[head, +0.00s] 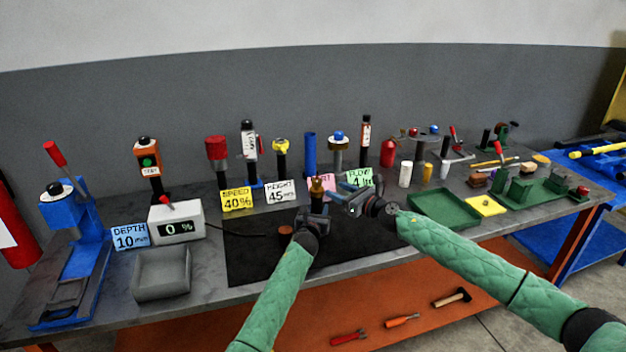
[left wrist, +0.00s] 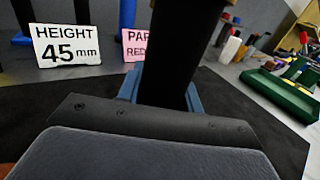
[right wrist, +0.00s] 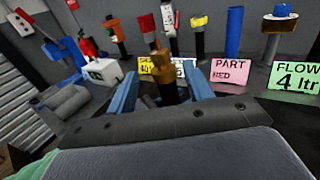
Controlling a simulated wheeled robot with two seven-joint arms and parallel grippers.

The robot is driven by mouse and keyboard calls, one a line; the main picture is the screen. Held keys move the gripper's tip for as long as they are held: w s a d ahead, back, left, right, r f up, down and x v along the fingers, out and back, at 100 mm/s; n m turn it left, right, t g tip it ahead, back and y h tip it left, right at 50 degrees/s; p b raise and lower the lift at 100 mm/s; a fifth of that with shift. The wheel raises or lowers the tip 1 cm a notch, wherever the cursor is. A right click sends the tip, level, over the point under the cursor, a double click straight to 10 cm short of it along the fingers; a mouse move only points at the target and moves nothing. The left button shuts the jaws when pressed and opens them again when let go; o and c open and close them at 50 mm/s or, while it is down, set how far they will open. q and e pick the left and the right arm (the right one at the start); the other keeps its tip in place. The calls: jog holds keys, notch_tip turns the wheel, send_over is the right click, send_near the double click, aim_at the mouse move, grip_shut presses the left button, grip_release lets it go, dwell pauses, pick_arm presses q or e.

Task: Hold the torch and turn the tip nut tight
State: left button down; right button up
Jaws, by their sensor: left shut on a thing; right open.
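The torch has a dark body that stands roughly upright over the black mat (head: 262,255). Its brass tip nut (head: 317,186) is on top. My left gripper (head: 316,216) is shut on the torch body, which fills the space between its blue fingers in the left wrist view (left wrist: 172,55). My right gripper (head: 352,199) is open, just right of the torch's upper part. In the right wrist view the brass nut (right wrist: 160,62) shows between and above the open blue fingers (right wrist: 162,88). I cannot tell whether they touch it.
Label cards such as the yellow speed card (head: 237,199) and green flow card (head: 359,178) stand close behind the grippers. A green tray (head: 443,207) lies to the right. A grey display box (head: 177,222) and grey bin (head: 162,273) are left. The mat's front is mostly clear.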

aim_at(314, 179)
jog(key=x, duration=1.1)
jog(key=shift+w+a, duration=0.15)
jog(key=shift+c, duration=0.3)
jog(key=c, duration=0.9)
